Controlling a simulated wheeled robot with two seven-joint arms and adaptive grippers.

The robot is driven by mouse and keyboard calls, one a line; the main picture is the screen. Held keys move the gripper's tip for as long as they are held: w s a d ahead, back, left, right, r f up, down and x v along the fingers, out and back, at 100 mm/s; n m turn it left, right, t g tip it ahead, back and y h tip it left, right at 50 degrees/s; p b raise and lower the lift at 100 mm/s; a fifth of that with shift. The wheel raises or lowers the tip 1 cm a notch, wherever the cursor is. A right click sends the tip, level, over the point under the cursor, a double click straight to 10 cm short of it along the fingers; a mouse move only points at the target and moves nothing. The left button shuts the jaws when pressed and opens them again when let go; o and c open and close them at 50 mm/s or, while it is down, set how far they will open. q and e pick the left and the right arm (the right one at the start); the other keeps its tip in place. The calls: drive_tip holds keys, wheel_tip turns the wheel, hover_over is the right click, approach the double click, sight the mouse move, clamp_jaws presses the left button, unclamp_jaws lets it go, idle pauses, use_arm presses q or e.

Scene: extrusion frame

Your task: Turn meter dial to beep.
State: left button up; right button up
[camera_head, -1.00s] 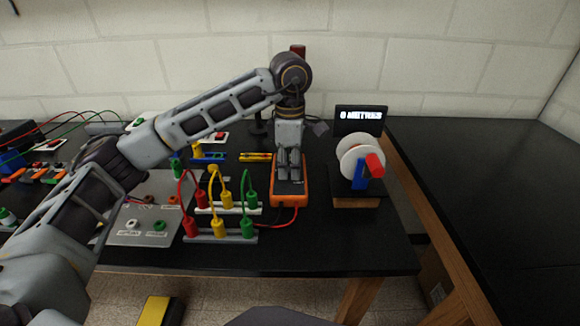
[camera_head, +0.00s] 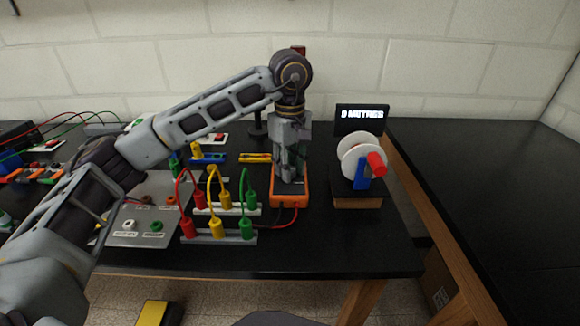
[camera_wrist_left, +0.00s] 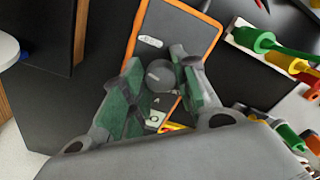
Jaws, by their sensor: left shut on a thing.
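The orange meter (camera_head: 289,202) lies on the black table, right of the colored plugs. In the left wrist view the meter (camera_wrist_left: 198,30) shows a dark face with an orange rim. Its round grey dial (camera_wrist_left: 160,74) sits between the green-padded fingers of my left gripper (camera_wrist_left: 157,68). My left gripper (camera_head: 289,177) points down over the meter in the head view and is shut on the dial. The fingers hide the dial in the head view. My right gripper is not in view.
Red, yellow and green plugs with looped leads (camera_head: 217,202) stand close left of the meter. A white reel with a red knob (camera_head: 362,160) and a lit display (camera_head: 361,119) stand to its right. The right-hand table (camera_head: 490,190) is bare.

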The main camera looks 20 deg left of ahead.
use_arm(q)
drive_tip(key=m, duration=0.2)
drive_tip(key=shift+m, duration=0.7)
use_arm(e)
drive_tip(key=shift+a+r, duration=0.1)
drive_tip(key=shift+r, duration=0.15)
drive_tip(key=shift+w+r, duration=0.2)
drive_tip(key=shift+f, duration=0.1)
use_arm(q)
drive_tip(key=o, duration=1)
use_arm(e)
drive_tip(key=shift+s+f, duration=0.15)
use_arm(q)
drive_tip(key=shift+r, duration=6)
